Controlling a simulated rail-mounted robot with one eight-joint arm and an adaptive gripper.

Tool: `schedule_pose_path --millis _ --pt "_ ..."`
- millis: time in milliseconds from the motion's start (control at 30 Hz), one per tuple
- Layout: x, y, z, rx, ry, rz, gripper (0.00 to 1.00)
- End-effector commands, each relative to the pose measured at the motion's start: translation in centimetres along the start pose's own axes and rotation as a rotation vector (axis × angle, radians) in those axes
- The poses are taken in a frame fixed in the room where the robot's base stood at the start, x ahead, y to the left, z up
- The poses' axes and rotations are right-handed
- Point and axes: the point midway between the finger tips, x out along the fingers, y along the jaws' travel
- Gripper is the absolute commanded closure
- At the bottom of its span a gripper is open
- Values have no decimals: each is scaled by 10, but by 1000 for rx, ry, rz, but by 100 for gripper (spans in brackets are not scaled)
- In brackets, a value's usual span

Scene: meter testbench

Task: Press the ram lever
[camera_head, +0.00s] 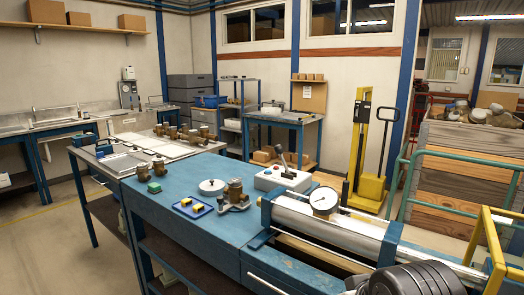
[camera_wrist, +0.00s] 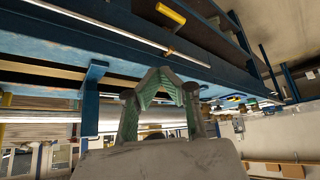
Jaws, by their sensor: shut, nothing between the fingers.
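A white control box (camera_head: 268,181) stands on the blue bench, with an upright dark lever (camera_head: 284,158) and a red button on top. This looks like the ram lever, though I cannot be sure. A long metal cylinder (camera_head: 300,222) with a round dial gauge (camera_head: 324,201) lies along the bench to the right of the box. In the wrist view my gripper (camera_wrist: 163,82) is shut and empty, near blue framework. I cannot make out the lever there. My gripper's fingers do not show in the head view; my dark arm part fills its bottom right.
The blue bench (camera_head: 180,232) carries a blue tray (camera_head: 193,208) with yellow pieces, a white lid (camera_head: 211,187), a brass meter (camera_head: 235,190) and a green block (camera_head: 154,187). A yellow frame (camera_head: 497,262) stands at the right. A yellow-handled part (camera_wrist: 171,13) shows in the wrist view.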

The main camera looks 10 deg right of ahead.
Motion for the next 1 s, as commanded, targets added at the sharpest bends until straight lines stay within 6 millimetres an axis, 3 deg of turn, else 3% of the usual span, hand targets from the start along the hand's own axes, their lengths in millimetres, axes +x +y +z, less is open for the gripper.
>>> schedule_pose_path --millis 300,467,767,1000 --pt "0 0 -3 -4 0 3 100" --pt "-3 6 -31 -51 3 37 100" --pt "1 28 -148 -250 17 189 100" --pt "21 39 -246 -420 28 318 100"
